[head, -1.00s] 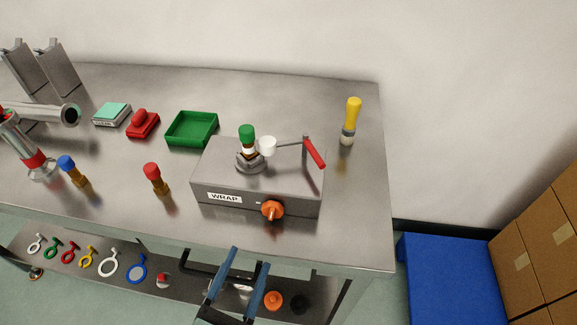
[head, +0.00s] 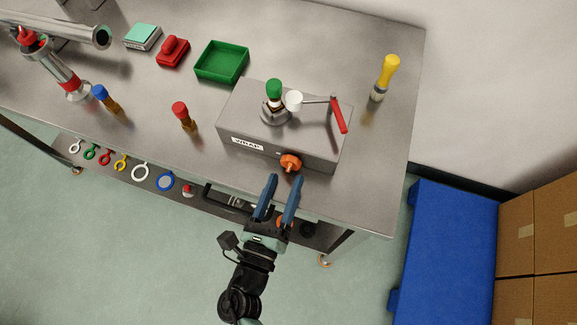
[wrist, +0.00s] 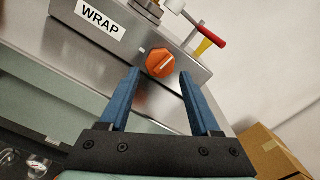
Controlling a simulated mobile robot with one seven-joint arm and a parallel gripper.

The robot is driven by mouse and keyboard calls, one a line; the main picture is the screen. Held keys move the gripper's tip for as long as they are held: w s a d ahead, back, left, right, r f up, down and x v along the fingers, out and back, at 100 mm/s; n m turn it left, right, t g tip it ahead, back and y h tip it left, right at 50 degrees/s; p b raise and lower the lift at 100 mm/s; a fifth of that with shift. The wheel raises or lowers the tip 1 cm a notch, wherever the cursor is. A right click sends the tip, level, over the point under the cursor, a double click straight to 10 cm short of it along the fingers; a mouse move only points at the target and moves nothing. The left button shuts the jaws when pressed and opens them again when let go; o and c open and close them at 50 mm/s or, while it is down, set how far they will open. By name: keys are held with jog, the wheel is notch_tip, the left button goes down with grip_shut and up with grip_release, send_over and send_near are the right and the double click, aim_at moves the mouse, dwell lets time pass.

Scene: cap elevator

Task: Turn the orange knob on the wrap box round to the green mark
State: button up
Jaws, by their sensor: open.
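The grey wrap box (head: 310,148) stands near the right end of the steel bench, with a white WRAP label on its front. The orange knob (head: 290,162) is on the front face, right of the label. It also shows in the wrist view (wrist: 160,63), with a light line on its face. A green mark cannot be made out beside it. My gripper (head: 284,177) is open and empty in front of the knob. In the wrist view its blue fingers (wrist: 157,75) point at the knob, one to each side and short of it, apart from it.
A green-capped bottle (head: 274,92) stands on the box beside a crank with a red handle (head: 339,114). A blue platform (head: 455,250) is at right.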

aim_at(289, 171)
jog(key=shift+x, duration=1.75)
grip_shut()
